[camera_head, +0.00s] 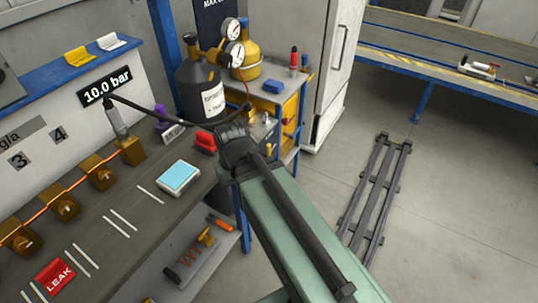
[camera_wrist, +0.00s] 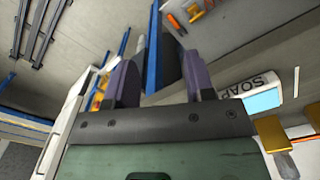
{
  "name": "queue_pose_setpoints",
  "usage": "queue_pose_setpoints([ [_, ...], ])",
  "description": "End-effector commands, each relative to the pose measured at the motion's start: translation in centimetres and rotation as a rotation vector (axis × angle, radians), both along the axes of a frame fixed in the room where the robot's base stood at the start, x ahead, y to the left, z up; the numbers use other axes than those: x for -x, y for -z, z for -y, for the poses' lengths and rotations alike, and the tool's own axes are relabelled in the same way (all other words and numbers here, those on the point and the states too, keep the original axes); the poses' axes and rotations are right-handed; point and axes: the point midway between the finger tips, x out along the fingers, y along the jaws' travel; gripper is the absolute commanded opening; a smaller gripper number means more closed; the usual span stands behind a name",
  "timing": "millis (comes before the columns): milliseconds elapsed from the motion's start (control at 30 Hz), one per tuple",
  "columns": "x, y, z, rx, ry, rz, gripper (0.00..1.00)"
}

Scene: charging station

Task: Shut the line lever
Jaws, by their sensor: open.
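My gripper (camera_wrist: 157,62) is open in the wrist view, with two purple-grey fingers apart and nothing held between them. Several brass fittings (camera_head: 103,174) sit along a copper line on the bench at the left. A grey cylinder (camera_head: 117,122) stands above the rightmost brass fitting (camera_head: 131,151). No part is clearly recognisable as the line lever. A small red object (camera_head: 205,142) sits near the bench end, left of my arm.
A soap box (camera_head: 178,178) with a blue top lies on the bench; it also shows in the wrist view (camera_wrist: 262,98). A dark gas cylinder (camera_head: 203,88) with gauges stands behind my arm. A red LEAK sign (camera_head: 55,277) is at lower left. Floor at right is open around rails (camera_head: 373,190).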

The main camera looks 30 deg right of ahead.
Motion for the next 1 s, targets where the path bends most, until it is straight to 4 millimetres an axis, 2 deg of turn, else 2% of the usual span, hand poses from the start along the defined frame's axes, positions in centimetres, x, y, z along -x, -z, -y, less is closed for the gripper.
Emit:
queue_pose_setpoints([
  [33, 0.0, 3.4, 1.4, 0.000, 0.033, 0.000, 0.49],
  [67, -0.1, 5.1, 2.4, 0.000, 0.059, 0.000, 0.49],
  [167, -0.8, 11.8, 6.7, -0.041, 0.174, 0.006, 0.49],
  [200, -1.4, 14.5, 8.2, -0.093, 0.232, 0.021, 0.49],
  [300, -3.4, 20.3, 11.7, -0.279, 0.460, 0.083, 0.49],
  [400, -6.2, 24.8, 15.5, -0.537, 0.784, 0.155, 0.49],
  [467, -8.0, 26.6, 18.4, -0.741, 1.016, 0.187, 0.49],
  [500, -9.3, 27.3, 20.6, -0.912, 1.188, 0.193, 0.49],
  [533, -10.3, 27.3, 22.4, -1.063, 1.323, 0.182, 0.49],
  [567, -11.2, 26.5, 24.2, -1.229, 1.453, 0.149, 0.49],
  [600, -12.3, 24.2, 25.8, -1.440, 1.592, 0.069, 0.49],
  [667, -13.7, 19.6, 26.4, -1.694, 1.722, -0.109, 0.49],
  [700, -14.2, 17.9, 26.6, -1.809, 1.781, -0.227, 0.49],
  [800, -14.3, 16.6, 26.7, -1.931, 1.878, -0.422, 0.49],
  [1000, -14.5, 16.7, 26.6, -1.934, 1.918, -0.482, 0.49],
])
